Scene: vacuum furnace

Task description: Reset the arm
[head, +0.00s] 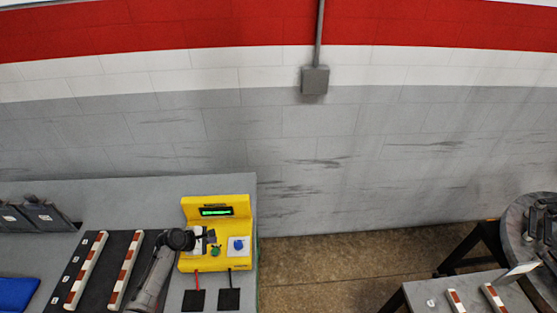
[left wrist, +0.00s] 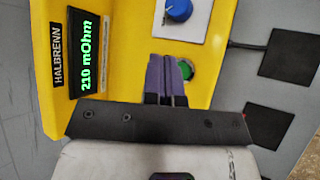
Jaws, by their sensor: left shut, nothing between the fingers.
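My left gripper (head: 209,236) reaches over the yellow meter box (head: 216,204) from the lower left in the head view. In the left wrist view its two purple fingers (left wrist: 170,62) are shut together with nothing between them. They lie over the box face, beside a green button (left wrist: 187,70) that they partly cover. I cannot tell whether they touch it. The box's display (left wrist: 87,52) reads 210 mOhm in green. A blue knob (left wrist: 178,10) on a white plate sits beyond the fingertips. My right gripper is not in view.
Two black pads (head: 193,300) (head: 229,299) with leads lie in front of the box. Red-and-white striped bars (head: 126,270) lie on a black mat left of my arm. A blue object (head: 16,293) is at far left. Another table (head: 430,293) stands at right, across open floor (head: 340,270).

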